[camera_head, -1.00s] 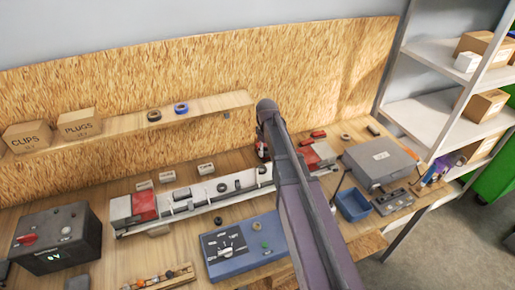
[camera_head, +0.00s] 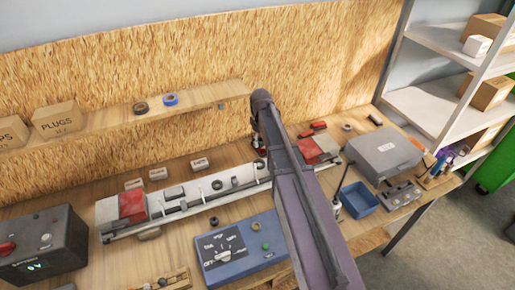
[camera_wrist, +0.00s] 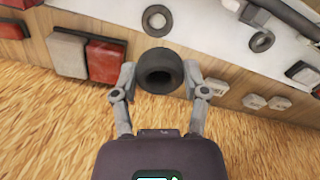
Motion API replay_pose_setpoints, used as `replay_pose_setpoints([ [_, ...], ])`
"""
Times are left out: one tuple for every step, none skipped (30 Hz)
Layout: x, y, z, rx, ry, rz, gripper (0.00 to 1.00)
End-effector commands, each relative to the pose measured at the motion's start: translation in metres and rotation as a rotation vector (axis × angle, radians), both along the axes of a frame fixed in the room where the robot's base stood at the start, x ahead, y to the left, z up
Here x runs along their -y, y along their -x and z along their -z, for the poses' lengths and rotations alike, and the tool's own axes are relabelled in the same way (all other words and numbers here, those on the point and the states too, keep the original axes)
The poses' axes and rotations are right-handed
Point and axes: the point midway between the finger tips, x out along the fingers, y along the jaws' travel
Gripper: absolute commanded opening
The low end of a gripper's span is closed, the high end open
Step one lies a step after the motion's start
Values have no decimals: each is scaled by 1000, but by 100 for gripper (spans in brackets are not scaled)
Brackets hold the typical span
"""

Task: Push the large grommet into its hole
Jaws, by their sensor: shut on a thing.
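My gripper (camera_wrist: 160,82) is shut on a thick black grommet (camera_wrist: 160,70), gripped from both sides with its round opening facing the wrist camera. In the wrist view, it is in front of the lower edge of the white trailer frame (camera_wrist: 205,30). A dark ring (camera_wrist: 262,42) sits on the frame to the right. In the head view, the gripper (camera_head: 259,152) is at the far side of the frame (camera_head: 235,172), and my arm hides the grommet.
Red clamps (camera_head: 131,204) hold the frame's ends. Small labelled blocks (camera_head: 158,174) lie behind it. A blue meter box (camera_head: 235,248) and a loose dark ring (camera_head: 213,221) are in front. A shelf (camera_head: 110,122) runs along the chipboard wall. A blue bin (camera_head: 358,200) stands right.

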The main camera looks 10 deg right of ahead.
Motion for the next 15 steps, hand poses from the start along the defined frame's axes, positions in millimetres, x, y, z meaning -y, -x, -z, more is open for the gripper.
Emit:
replay_pose_setpoints([
  [-1,0,10,0,0,-1,33],
  [-1,0,12,0,0,-1,33],
  [-1,0,15,0,0,-1,33],
  [-1,0,20,0,0,-2,33],
  [-2,0,23,0,0,-2,33],
  [-2,0,26,0,0,-2,33],
  [-2,0,30,0,0,-2,33],
  [-2,0,33,0,0,-2,33],
  [-2,0,36,0,0,-2,33],
  [-2,0,38,0,0,-3,33],
  [-2,0,40,0,0,-3,33],
  [-2,0,42,0,0,-3,33],
  [-2,0,43,0,0,-3,33],
  [-2,0,44,0,0,-3,33],
  [-2,0,45,0,0,-3,33],
])
